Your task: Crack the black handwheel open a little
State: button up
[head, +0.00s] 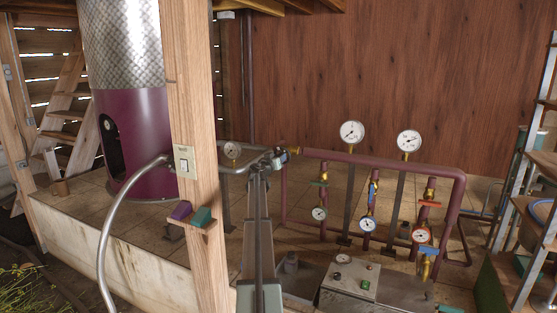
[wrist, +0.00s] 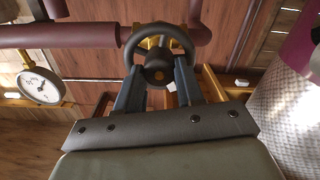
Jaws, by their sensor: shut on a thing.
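The black handwheel (wrist: 158,69) fills the upper middle of the wrist view, with a round rim, a dark hub and a brass valve body behind it. In the head view the handwheel (head: 280,156) is small and partly hidden by my gripper (head: 272,160), at the left end of the upper maroon pipe (head: 375,159). How far the wheel is turned cannot be told.
Several dial gauges, such as a white one (head: 352,132), stand on the maroon pipework to the right. A wooden post (head: 195,110) and the purple still (head: 135,130) are on the left. A control box (head: 349,284) stands low in front. A gauge (wrist: 40,85) hangs left in the wrist view.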

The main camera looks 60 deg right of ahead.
jog(key=shift+n, duration=2.3)
jog(key=o, duration=1)
jog(key=shift+o, duration=0.2)
jog(key=shift+a, duration=0.1)
jog(key=a, duration=1.3)
jog(key=shift+a, duration=0.3)
